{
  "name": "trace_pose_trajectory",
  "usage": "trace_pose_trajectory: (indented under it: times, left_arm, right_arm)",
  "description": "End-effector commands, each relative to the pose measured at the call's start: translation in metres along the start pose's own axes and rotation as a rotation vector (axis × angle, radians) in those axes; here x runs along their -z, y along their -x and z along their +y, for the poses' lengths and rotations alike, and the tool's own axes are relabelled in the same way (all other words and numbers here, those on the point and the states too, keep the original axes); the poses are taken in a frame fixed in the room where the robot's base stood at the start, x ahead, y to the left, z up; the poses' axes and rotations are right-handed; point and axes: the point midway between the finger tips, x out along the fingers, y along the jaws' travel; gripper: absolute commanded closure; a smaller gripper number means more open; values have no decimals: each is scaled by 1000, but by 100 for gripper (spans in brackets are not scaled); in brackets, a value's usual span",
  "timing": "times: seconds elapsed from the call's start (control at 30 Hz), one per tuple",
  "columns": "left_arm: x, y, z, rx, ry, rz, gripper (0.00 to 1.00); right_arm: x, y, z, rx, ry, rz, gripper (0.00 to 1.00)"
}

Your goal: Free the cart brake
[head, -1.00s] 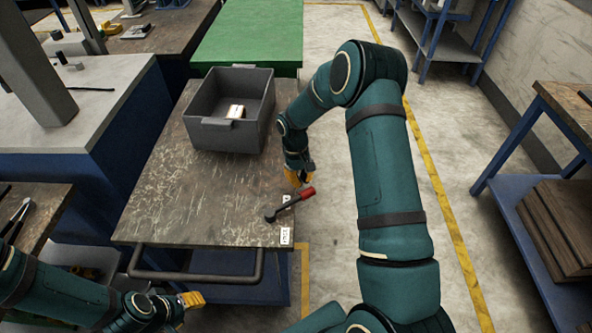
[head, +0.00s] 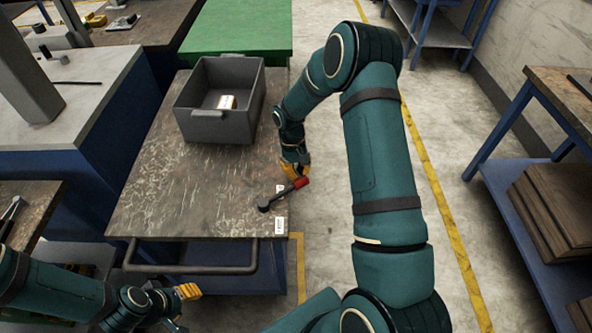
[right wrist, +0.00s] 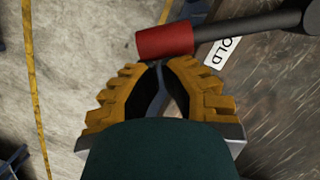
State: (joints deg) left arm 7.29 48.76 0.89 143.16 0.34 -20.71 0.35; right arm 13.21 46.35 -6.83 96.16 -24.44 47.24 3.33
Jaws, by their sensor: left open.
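The brake lever (head: 282,197) is a dark bar with a red grip, at the right front corner of the cart (head: 190,205). Its red grip (right wrist: 166,41) points right, past the cart's edge, in the head view. My right gripper (head: 296,172) is just behind the red grip. In the right wrist view my right gripper (right wrist: 158,66) has its yellow fingertips together, close to the red grip, with nothing visible between them. Whether they touch the grip, I cannot tell. My left gripper (head: 189,292) is low in front of the cart, away from the lever, open and empty.
A push handle (head: 190,268) runs along the cart's front. A grey bench (head: 65,95) is left, a shelf with brown boards (head: 555,215) right. The floor right of the cart is open.

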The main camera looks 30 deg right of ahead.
Motion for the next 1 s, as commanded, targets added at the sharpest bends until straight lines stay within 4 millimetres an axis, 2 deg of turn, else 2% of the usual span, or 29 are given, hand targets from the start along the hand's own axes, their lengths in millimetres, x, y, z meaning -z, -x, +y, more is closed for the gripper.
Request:
trace_pose_trajectory:
  times: [0.43, 0.77, 1.0]
  left_arm:
    - [0, 0, 0, 0, 0, 0, 53]
    - [1, 2, 1, 0, 0, 1, 53]
    - [2, 4, 1, 0, 1, 4, 53]
  right_arm:
    - [-21, -5, 4, 33, -140, -3, 100]
    - [-62, -14, 3, 98, -424, -5, 100]
    - [-92, -21, -6, 151, -646, -4, 100]
